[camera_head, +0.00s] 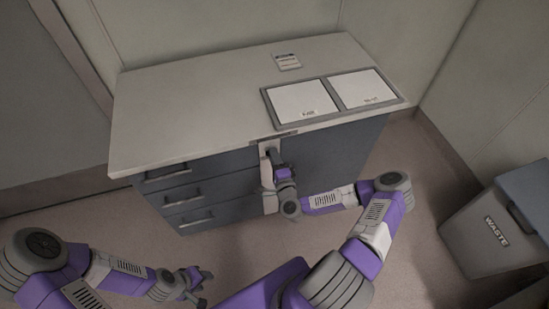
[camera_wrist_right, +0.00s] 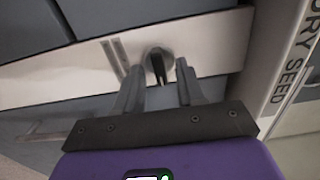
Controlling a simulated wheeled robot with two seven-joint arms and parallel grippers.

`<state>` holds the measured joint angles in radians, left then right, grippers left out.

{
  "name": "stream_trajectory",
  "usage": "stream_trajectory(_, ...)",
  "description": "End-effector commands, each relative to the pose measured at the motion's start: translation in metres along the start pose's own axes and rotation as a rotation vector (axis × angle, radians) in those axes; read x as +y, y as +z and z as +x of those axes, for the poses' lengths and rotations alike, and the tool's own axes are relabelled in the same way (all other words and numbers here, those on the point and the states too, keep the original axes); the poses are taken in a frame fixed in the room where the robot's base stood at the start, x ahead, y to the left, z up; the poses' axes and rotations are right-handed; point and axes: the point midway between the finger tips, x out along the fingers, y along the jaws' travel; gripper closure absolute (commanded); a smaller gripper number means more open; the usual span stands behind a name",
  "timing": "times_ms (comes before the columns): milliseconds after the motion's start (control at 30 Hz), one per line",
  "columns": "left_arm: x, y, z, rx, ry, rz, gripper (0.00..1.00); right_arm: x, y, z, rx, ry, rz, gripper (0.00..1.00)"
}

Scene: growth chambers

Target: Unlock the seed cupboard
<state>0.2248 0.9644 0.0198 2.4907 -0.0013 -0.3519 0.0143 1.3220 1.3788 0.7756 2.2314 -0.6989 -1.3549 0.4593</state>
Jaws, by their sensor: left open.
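The seed cupboard is the grey-blue unit (camera_head: 325,155) under the pale worktop, with a white upright strip (camera_head: 268,172) on its front. In the right wrist view a round grey lock piece (camera_wrist_right: 153,53) with a dark middle sits on the white strip (camera_wrist_right: 215,45). My right gripper (camera_wrist_right: 159,72) is at this piece, its fingers apart on either side, with visible gaps. In the head view my right gripper (camera_head: 271,158) hides the lock. My left gripper (camera_head: 205,286) is open and empty, low over the floor in front of the drawers.
Drawers with bar handles (camera_head: 188,198) fill the unit's left side. Two labelled white panels (camera_head: 303,101) and a small card (camera_head: 287,62) lie on the worktop (camera_head: 200,95). A waste bin (camera_head: 487,235) stands at the right. A panel lettered "DRY SEED" (camera_wrist_right: 290,60) edges the wrist view.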

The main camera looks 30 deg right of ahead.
Motion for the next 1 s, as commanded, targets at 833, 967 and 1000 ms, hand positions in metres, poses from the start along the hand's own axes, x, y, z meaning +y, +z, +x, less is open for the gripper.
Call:
stream_trajectory(833, 0.006, 0.001, -0.015, 0.0, 0.0, 0.0, 0.57, 0.0, 0.0, -0.076, 0.0, 0.0, 0.0, 0.61)
stream_trajectory(967, 0.005, 0.001, -0.015, 0.0, 0.0, 0.0, 0.57, 0.0, 0.0, -0.076, 0.0, 0.0, 0.0, 0.61)
stream_trajectory(1000, 0.005, 0.001, -0.015, 0.0, 0.0, 0.0, 0.57, 0.0, 0.0, -0.076, 0.0, 0.0, 0.0, 0.61)
